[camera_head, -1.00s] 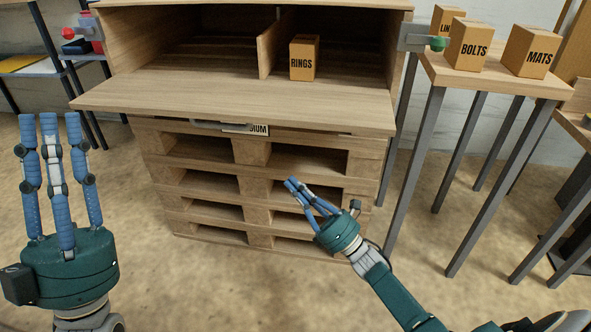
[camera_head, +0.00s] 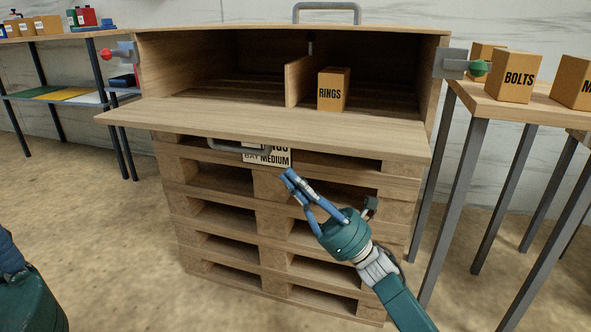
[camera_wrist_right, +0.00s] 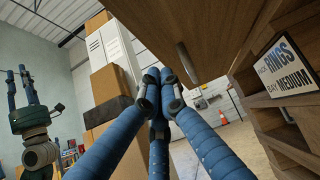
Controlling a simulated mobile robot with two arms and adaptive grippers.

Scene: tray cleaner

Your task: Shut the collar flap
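The collar flap (camera_head: 270,125) is a wooden board folded down level at the front of a wooden box, so the box front is open. A grey handle (camera_head: 238,148) hangs under its front edge; the flap's underside (camera_wrist_right: 165,25) fills the top of the right wrist view. My right gripper (camera_head: 287,177) is below and in front of the flap, apart from it, its fingertips together and empty. My left gripper is cut off at the lower left of the head view; in the right wrist view (camera_wrist_right: 18,75) its fingers point up, spread and empty.
Inside the box, a RINGS carton (camera_head: 334,92) stands right of the divider (camera_head: 298,80), behind the flap. Stacked pallet-like tiers (camera_head: 220,220) are below, with a label (camera_head: 266,156). A table (camera_head: 530,108) with cartons stands right, a shelf (camera_head: 60,95) left. Floor in front is clear.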

